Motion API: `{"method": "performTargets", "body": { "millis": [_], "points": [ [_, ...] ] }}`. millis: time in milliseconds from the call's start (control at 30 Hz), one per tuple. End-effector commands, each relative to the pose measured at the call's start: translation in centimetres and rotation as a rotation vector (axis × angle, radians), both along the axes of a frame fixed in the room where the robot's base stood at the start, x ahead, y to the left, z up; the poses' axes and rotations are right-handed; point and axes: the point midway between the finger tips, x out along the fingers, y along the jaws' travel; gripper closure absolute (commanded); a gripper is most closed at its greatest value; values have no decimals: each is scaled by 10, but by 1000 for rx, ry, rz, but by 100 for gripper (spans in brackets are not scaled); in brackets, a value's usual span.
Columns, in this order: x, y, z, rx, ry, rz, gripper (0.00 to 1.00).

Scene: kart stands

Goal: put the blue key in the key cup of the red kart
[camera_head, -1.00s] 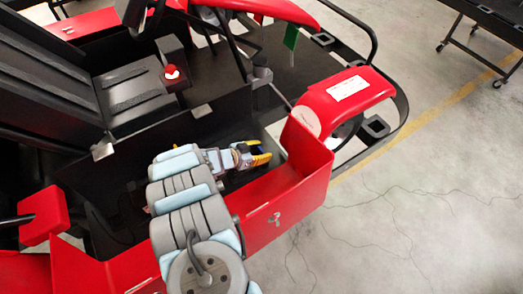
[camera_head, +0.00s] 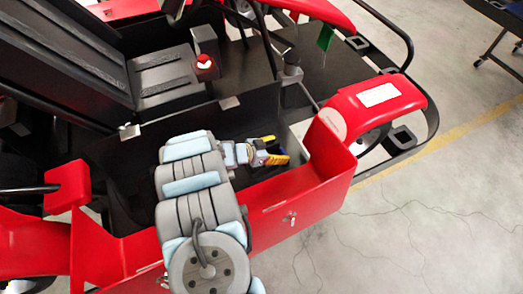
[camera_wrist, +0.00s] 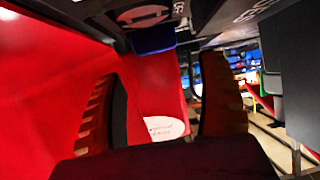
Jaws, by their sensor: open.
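The red kart (camera_head: 335,125) fills the head view, with a black seat and a low red side wall. My gripper (camera_head: 276,150) is inside the side compartment, behind that wall, with its yellow fingers apart. A small blue patch (camera_head: 281,149) shows at the fingers in the head view. In the wrist view my gripper (camera_wrist: 165,78) is open, and a blue block-like piece (camera_wrist: 153,38) lies beyond the fingertips, near the top. It may be the blue key, but its shape is unclear. I cannot make out the key cup.
The red side wall (camera_head: 285,200) stands close beside my arm. A red button (camera_head: 204,62) is by the seat. A green tag (camera_head: 325,38) hangs farther forward. A dark wheeled stand (camera_head: 497,40) is at the upper right. The floor (camera_head: 440,230) at right is clear.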

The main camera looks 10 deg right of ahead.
Motion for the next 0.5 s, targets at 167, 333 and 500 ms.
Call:
{"method": "performTargets", "body": {
  "millis": [167,333,500],
  "points": [
    [-1,8,5,-1,-1,0,25],
    [-3,17,9,1,-3,1,25],
    [-4,24,14,1,-4,0,25]
  ]
}}
